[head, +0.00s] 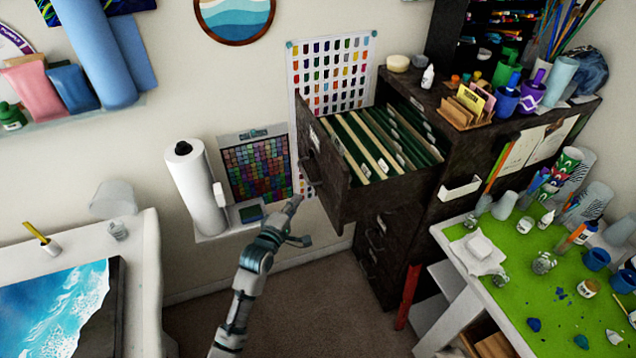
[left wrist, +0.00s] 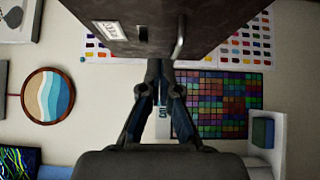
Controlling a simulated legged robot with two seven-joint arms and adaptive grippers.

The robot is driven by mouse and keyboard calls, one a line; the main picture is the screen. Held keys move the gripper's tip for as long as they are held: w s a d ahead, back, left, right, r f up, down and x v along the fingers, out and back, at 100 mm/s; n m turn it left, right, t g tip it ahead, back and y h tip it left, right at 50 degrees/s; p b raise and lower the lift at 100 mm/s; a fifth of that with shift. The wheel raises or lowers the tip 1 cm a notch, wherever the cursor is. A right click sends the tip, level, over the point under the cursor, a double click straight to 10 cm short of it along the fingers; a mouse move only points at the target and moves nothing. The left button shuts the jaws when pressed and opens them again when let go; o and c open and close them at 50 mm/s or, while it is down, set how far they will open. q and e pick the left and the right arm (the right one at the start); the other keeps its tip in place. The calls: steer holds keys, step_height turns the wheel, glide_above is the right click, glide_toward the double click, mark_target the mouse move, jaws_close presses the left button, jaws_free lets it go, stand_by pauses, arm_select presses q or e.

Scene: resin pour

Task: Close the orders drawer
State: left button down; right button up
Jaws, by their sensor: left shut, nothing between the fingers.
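The orders drawer (head: 325,180) is the top drawer of the dark filing cabinet (head: 385,265). It is pulled well out, and green and cream hanging files show inside it. Its front with a handle faces left in the head view. My left gripper (head: 295,203) is just left of the drawer front, near its lower part. In the left wrist view the drawer front (left wrist: 120,28), with a white label and a metal handle (left wrist: 178,38), fills the top, and my left gripper (left wrist: 158,70) is shut and empty close to it. Whether they touch I cannot tell. My right gripper is out of view.
A paper roll (head: 196,190) stands on a small wall shelf left of my arm. A green-topped table (head: 530,265) with cups and jars is on the right. A white table (head: 150,270) with a blue picture is on the left. The floor (head: 320,310) between them is clear.

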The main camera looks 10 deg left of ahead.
arm_select(q)
glide_toward(322, 175)
steer(key=w+a, duration=0.2)
steer(key=w, duration=0.1)
steer(key=w+d, duration=0.2)
steer(key=shift+d+r+p, duration=0.1)
steer(key=shift+d+p, duration=0.25)
steer(key=shift+p, duration=0.05)
steer(key=shift+w+d, duration=0.35)
steer(key=shift+d, duration=0.05)
steer(key=shift+w, duration=0.1)
